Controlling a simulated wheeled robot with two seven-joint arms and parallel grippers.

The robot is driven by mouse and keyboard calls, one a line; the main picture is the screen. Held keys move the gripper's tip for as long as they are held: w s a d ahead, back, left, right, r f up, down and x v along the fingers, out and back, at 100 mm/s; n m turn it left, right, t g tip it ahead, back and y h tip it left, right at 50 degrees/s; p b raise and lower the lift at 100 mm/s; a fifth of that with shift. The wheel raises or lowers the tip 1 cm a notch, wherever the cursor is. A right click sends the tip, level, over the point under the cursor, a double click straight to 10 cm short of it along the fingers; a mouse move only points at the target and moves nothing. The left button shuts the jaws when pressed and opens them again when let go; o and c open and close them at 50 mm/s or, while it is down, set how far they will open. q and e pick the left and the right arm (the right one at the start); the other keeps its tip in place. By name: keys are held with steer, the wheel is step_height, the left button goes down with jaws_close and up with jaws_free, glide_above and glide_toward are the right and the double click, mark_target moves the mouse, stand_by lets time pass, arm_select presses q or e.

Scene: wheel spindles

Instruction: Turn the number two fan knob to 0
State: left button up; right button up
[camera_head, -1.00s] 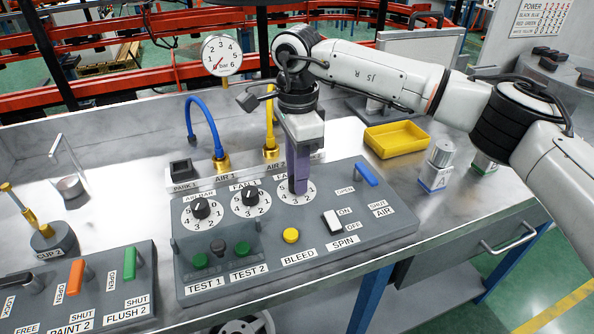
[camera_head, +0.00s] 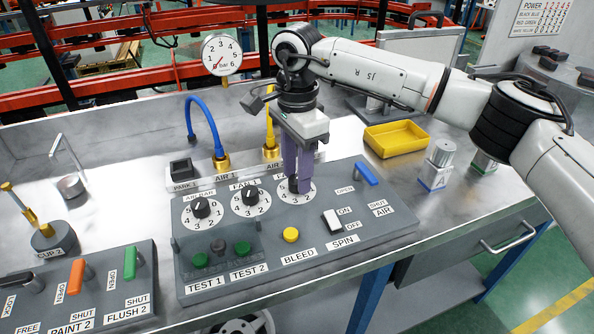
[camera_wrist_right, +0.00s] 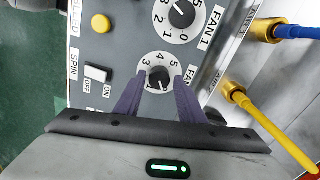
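The number two fan knob (camera_wrist_right: 158,77) is a black knob on a white numbered dial. In the wrist view it sits between my right gripper's purple fingertips (camera_wrist_right: 156,82), with a gap showing at both sides. The knob's pointer is too small to read surely. In the head view my right gripper (camera_head: 299,187) points down over this rightmost dial (camera_head: 310,197), its two fingers apart. The fingers hide much of the knob and its label there. My left gripper is not in view.
The fan 1 knob (camera_head: 250,195) and air bar knob (camera_head: 201,207) stand to the left. A yellow bleed button (camera_head: 291,235), a spin switch (camera_head: 332,220) and a blue air lever (camera_head: 366,174) are nearby. Blue (camera_head: 205,122) and yellow (camera_head: 270,120) hoses rise behind.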

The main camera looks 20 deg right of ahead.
steer(key=shift+o, duration=0.7)
step_height(320, 180, up, 10)
steer(key=shift+r, duration=0.15)
